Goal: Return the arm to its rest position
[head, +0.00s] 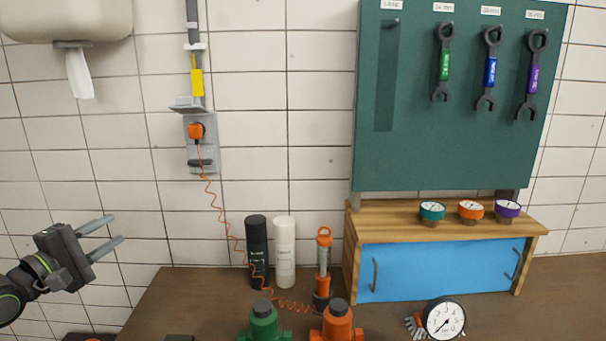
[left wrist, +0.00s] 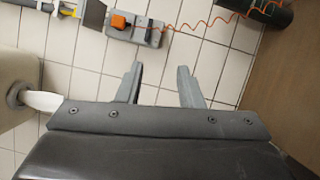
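My left gripper (head: 110,232) is at the left of the head view, raised in front of the tiled wall and left of the workbench. Its two fingers are apart with nothing between them. The left wrist view also shows the open fingers (left wrist: 160,88), with only wall tiles behind them. My right gripper is in neither view.
A workbench (head: 190,297) holds a black bottle (head: 257,250), a white bottle (head: 285,252), an orange tool (head: 324,262), a pressure gauge (head: 443,319) and a blue-fronted cabinet (head: 430,270). A socket with an orange plug (head: 196,131) trails a coiled cord. Wrenches hang on a green board (head: 420,140).

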